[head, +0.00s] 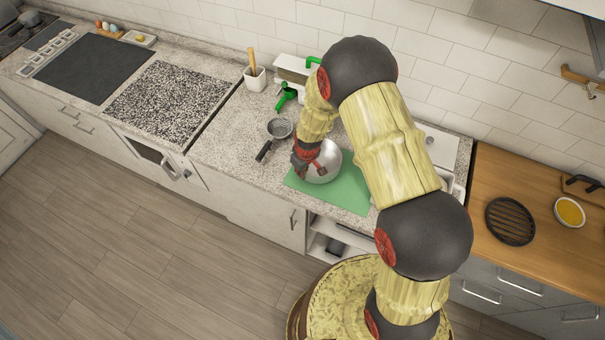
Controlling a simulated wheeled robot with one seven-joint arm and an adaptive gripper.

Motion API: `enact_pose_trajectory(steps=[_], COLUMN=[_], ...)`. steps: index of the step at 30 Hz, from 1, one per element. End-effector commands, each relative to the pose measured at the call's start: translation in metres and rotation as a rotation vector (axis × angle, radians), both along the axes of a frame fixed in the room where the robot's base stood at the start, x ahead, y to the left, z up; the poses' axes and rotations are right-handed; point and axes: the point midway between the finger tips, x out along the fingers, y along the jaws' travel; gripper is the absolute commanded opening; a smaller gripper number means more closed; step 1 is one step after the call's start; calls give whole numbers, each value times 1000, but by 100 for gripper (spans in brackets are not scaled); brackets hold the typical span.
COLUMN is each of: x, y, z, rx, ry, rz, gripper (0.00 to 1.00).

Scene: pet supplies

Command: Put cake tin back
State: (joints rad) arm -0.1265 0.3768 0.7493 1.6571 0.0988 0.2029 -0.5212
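A round, shiny silver thing (328,161), which may be the cake tin, is at the green mat (348,191) on the speckled counter. My gripper (309,172) is at its left side and covers part of it. The fingers overlap the silver thing in this view. I cannot tell whether they are shut on it, or whether it is lifted off the mat. My arm hides the area to its right.
A dark-handled strainer (279,128) lies left of the mat. A white holder (254,78) and a green tool (287,96) stand behind. An open shelf (322,243) shows below the counter. A black grate (510,221) and bowl (569,211) are on the wooden counter.

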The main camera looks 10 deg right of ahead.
Motion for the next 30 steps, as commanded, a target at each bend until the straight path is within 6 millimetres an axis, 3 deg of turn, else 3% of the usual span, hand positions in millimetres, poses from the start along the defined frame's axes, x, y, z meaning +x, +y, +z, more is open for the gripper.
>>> enact_pose_trajectory(steps=[4, 15, 26, 30], x=[-1, -1, -1, -1], y=[0, 0, 0, 0], z=[-17, -22, -21, -21], rx=[0, -1, 0, 0], ry=[2, 1, 2, 2], rz=[-1, 0, 0, 0], gripper=[0, 0, 22, 23])
